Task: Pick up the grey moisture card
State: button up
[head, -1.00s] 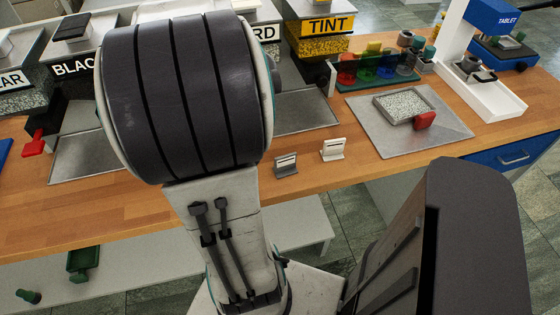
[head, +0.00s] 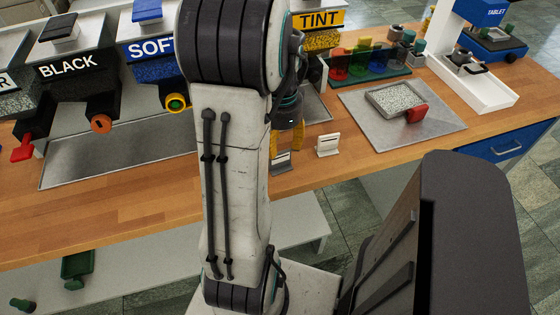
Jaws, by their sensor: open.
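The grey moisture card (head: 281,163) stands in a small holder near the front edge of the wooden bench, just right of my arm. Its left side is close to the arm's outline. My gripper (head: 286,150) points down with its yellow fingers open, one to each side above and behind the grey card in the picture. Nothing shows between the fingers. Part of the left finger is hidden by my arm. I cannot tell the exact height gap between the fingertips and the card.
A similar white card (head: 328,145) stands close to the right. A metal mat (head: 370,125) holds a speckled tray (head: 395,99) and a red piece (head: 418,114). Labelled dispensers, including BLACK (head: 70,68), line the back. The bench front at left is bare.

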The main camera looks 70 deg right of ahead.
aim_at(281, 153)
jog(key=shift+f, duration=2.2)
jog(key=shift+c, duration=0.2)
grip_shut()
